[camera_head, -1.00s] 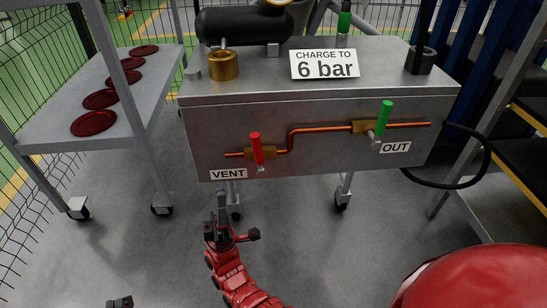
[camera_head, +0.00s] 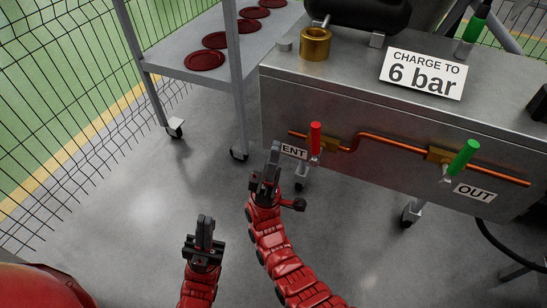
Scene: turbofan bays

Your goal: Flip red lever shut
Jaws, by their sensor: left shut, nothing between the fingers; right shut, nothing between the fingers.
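My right gripper (camera_head: 274,158) is shut and empty, to the left of and a little below the red lever, with a visible gap in the picture. My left gripper (camera_head: 204,234) is shut and empty, lower left over the floor, well away from the lever.
A green lever (camera_head: 464,158) leans at the OUT valve on the right. A shelf trolley (camera_head: 165,58) with several dark red discs stands behind left, near a wire fence (camera_head: 60,130). A brass fitting (camera_head: 315,43) and a "6 bar" sign (camera_head: 423,75) are on the cabinet top.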

